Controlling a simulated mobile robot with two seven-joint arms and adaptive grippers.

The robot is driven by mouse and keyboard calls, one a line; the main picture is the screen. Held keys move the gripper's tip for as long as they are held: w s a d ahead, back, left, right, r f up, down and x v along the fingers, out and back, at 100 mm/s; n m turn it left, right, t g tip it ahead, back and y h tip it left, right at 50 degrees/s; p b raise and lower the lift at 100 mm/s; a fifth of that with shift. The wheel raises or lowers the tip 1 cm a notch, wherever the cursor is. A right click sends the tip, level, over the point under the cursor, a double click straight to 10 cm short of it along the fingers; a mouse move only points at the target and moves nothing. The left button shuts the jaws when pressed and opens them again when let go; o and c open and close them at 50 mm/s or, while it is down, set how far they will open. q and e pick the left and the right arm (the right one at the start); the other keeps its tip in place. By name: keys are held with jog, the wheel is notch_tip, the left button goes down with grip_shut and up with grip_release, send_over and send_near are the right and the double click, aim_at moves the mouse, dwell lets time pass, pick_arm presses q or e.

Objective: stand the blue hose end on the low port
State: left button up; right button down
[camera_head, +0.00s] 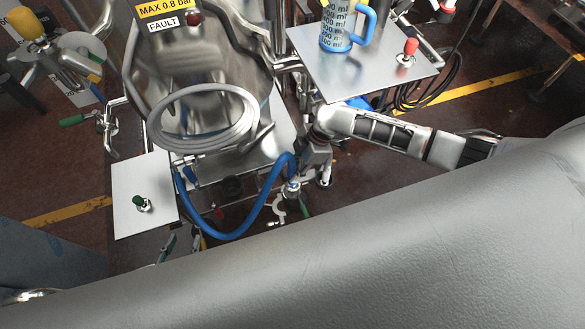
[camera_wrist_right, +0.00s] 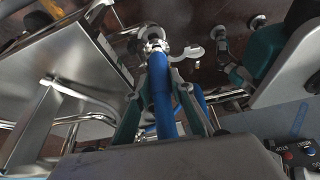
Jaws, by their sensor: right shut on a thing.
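The blue hose (camera_head: 237,235) hangs in a loop from the vessel side and rises to its metal hose end (camera_head: 293,187). My right gripper (camera_head: 300,172) is shut on the hose just by that end. In the right wrist view the blue hose (camera_wrist_right: 161,95) runs between my fingers, and its metal end (camera_wrist_right: 154,42) points away from the gripper. An open pale clamp (camera_head: 279,210) is beside the metal end, and also shows in the wrist view (camera_wrist_right: 187,53). The low port is not clearly distinct here; I cannot tell whether the end touches it. My left gripper is not in view.
A steel vessel (camera_head: 205,75) carries a coiled grey hose (camera_head: 240,130). A plate with a green-topped fitting (camera_head: 125,195) is at left. A shelf (camera_head: 375,78) at right holds a blue measuring jug (camera_head: 336,28) and a red-topped fitting (camera_head: 408,50). Frame tubes are close by.

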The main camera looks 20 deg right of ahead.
aim_at(291, 187)
jog(key=shift+w+a+r, duration=0.45)
jog(key=shift+w+r, duration=0.05)
jog(key=shift+r, duration=0.15)
jog(key=shift+f, duration=0.1)
jog(key=shift+a+f+b, duration=0.1)
jog(key=shift+f+b, duration=0.4)
jog(key=shift+b, duration=0.1)
jog(key=shift+s+f+b, duration=0.15)
jog(key=shift+f+b, duration=0.7)
jog(key=shift+f, duration=0.3)
jog(key=shift+f+b, duration=0.4)
jog(key=shift+f, duration=0.1)
jog(key=shift+d+f, duration=0.2)
jog(key=shift+f, duration=0.05)
